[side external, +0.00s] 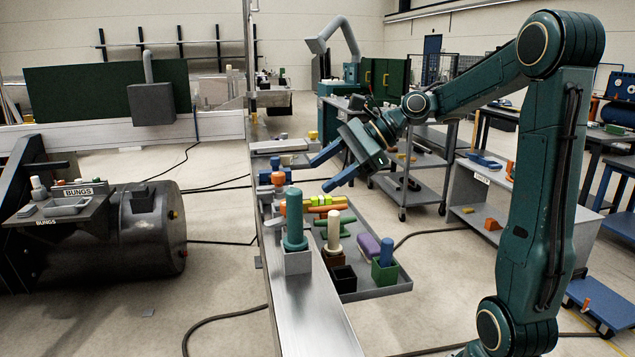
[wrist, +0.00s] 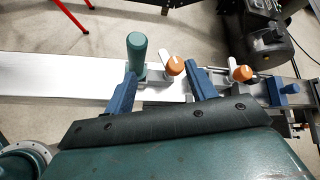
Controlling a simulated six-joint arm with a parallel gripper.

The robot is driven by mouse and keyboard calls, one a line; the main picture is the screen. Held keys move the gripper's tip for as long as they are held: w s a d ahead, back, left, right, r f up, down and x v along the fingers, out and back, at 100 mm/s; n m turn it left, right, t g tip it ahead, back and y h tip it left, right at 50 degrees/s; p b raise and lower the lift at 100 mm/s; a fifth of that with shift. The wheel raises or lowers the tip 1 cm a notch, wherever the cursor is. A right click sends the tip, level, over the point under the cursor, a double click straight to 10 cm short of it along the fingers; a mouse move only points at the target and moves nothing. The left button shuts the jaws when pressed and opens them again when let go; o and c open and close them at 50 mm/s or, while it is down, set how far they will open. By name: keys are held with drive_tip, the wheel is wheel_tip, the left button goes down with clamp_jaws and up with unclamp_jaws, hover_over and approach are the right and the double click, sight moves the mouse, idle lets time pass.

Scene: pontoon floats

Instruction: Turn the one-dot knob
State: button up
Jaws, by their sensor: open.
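Orange knobs stand on the metal rail: one (wrist: 175,65) beside a pale lever, and another (wrist: 242,73) further right in the wrist view. An orange knob (side external: 278,178) also shows on the rail in the side view. Dot marks are too small to read, so I cannot tell which knob has one dot. My gripper (wrist: 160,74) is open, with its two blue fingers apart and nothing seen held between them. In the wrist view, the nearer orange knob appears between the fingers, towards the right one. In the side view, my gripper (side external: 318,176) is tilted above the rail and tray.
A tall teal peg (side external: 294,220) stands in a pale block on the rail, close to the left finger in the wrist view. A grey tray (side external: 392,289) beside the rail holds several coloured pieces. A dark tank (side external: 150,235) lies left of the rail.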

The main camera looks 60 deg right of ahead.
drive_tip(key=s+a+n+g+h, duration=0.35)
drive_tip(key=s+a+n, duration=0.35)
drive_tip(key=n, duration=0.5)
drive_tip(key=s+a+r+n+h, duration=0.1)
drive_tip(key=s+a+n+h, duration=0.2)
drive_tip(key=s+n, duration=0.7)
drive_tip(key=shift+s+n, duration=0.3)
drive_tip(key=shift+s, duration=0.05)
idle(0.7)
idle(0.3)
